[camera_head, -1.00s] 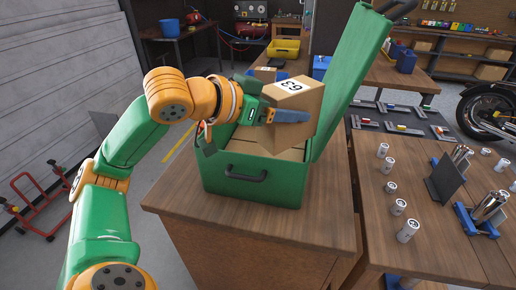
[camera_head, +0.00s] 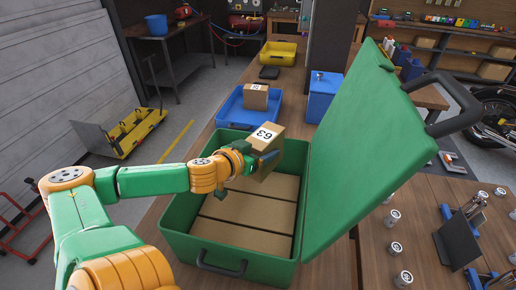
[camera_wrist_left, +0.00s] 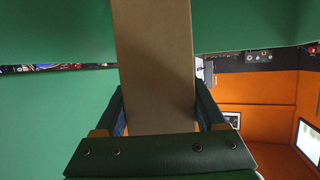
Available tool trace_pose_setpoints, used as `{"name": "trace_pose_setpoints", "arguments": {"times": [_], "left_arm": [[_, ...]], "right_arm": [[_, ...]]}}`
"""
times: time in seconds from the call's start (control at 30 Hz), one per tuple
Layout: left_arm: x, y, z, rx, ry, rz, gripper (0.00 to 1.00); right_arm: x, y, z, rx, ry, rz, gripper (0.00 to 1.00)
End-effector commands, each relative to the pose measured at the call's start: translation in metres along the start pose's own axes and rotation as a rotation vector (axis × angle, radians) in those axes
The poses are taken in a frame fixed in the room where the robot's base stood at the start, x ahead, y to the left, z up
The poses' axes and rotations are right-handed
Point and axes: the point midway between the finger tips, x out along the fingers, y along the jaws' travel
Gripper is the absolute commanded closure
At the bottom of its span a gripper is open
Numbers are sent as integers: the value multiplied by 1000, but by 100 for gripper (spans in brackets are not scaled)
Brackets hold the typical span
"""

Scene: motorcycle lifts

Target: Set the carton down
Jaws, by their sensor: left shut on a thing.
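A brown carton (camera_head: 267,143) with a white label reading 63 is held in my left gripper (camera_head: 262,162). It is tilted, above the far part of the open green case (camera_head: 173,210). In the left wrist view the carton (camera_wrist_left: 155,60) stands between the two fingers (camera_wrist_left: 160,118), which are shut on it. Inside the case lie several flat brown cartons (camera_head: 245,210) side by side. Whether the held carton touches them cannot be told. My right gripper is not in view.
The case's green lid (camera_head: 360,150) stands open on the right. Behind the case, a blue tray (camera_head: 234,112) holds a small labelled carton (camera_head: 256,96). A blue bin (camera_head: 320,98) and a yellow bin (camera_head: 279,53) stand farther back. Metal cylinders (camera_head: 392,218) stand on the right table.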

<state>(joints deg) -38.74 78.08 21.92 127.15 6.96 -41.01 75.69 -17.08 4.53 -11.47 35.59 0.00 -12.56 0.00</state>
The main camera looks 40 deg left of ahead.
Motion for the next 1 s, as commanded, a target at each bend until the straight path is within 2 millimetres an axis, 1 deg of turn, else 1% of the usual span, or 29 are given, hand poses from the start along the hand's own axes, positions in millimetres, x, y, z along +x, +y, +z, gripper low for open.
{"name": "trace_pose_setpoints", "arguments": {"times": [0.03,0.17,0.4,0.47,0.6,0.7,0.8,1.0], "left_arm": [[-2,1,3,5,-4,9,98],[0,2,14,8,2,19,98],[15,2,50,5,2,18,98],[17,3,56,8,1,22,98],[28,4,82,5,-1,21,98],[34,2,96,4,0,18,98],[36,3,102,9,-1,21,98],[36,3,103,9,-2,21,98]], "right_arm": [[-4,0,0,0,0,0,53],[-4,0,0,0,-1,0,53],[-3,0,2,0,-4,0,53],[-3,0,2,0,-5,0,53],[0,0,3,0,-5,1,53],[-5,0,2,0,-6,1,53],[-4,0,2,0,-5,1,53],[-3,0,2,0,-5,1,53]]}}
